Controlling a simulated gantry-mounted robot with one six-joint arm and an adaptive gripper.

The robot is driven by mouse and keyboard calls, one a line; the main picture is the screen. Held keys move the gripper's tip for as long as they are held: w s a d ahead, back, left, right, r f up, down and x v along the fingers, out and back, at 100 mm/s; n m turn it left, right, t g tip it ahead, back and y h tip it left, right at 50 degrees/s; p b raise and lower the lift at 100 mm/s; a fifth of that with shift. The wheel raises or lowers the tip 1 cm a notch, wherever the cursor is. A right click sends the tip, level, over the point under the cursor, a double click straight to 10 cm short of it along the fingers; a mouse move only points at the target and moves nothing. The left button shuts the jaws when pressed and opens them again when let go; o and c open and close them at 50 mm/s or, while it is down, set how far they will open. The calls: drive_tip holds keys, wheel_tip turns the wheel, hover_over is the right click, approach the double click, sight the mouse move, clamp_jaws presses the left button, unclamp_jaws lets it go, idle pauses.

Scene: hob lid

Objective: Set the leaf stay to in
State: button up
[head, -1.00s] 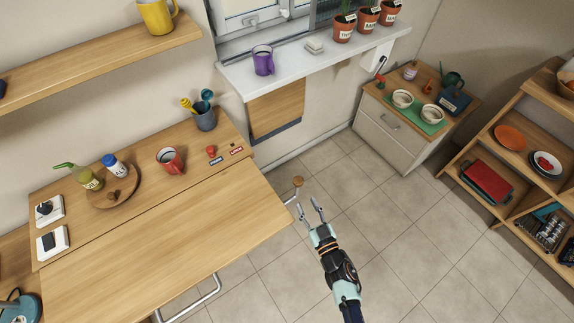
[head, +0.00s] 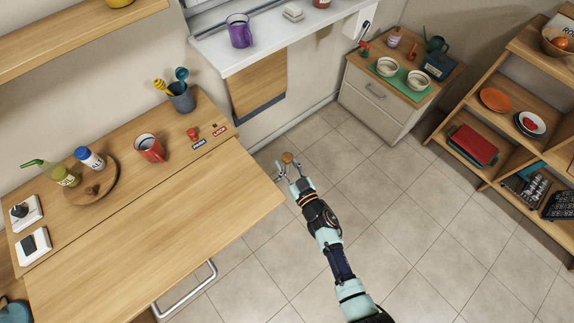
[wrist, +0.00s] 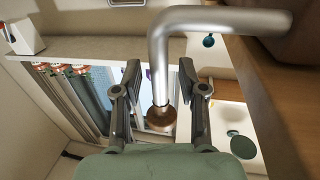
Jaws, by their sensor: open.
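The leaf stay shows as a bent metal rod (wrist: 159,62) with a round wooden knob (wrist: 161,118) at its end. In the head view the knob (head: 288,157) sits just beyond the right end of the wooden worktop (head: 170,235). My gripper (head: 288,167) is open there, with one finger on each side of the stay. In the wrist view the rod runs between the two open fingers of my gripper (wrist: 160,80), with gaps on both sides. Most of the rod is hidden in the head view.
A red knob (head: 193,134) stands by small red and blue labels on the worktop. A red mug (head: 150,148) and a round tray (head: 103,195) with bottles are further left. A drawer cabinet (head: 375,105) and shelf (head: 455,165) stand right. The floor (head: 410,235) between is clear.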

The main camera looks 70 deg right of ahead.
clamp_jaws()
drive_tip(key=x, duration=0.1)
drive_tip(key=b+x, duration=0.1)
drive_tip(key=x, duration=0.2)
drive_tip(key=shift+w+a+b, duration=0.1)
drive_tip(key=shift+w+b, duration=0.25)
drive_tip(key=shift+w, duration=0.25)
unclamp_jaws()
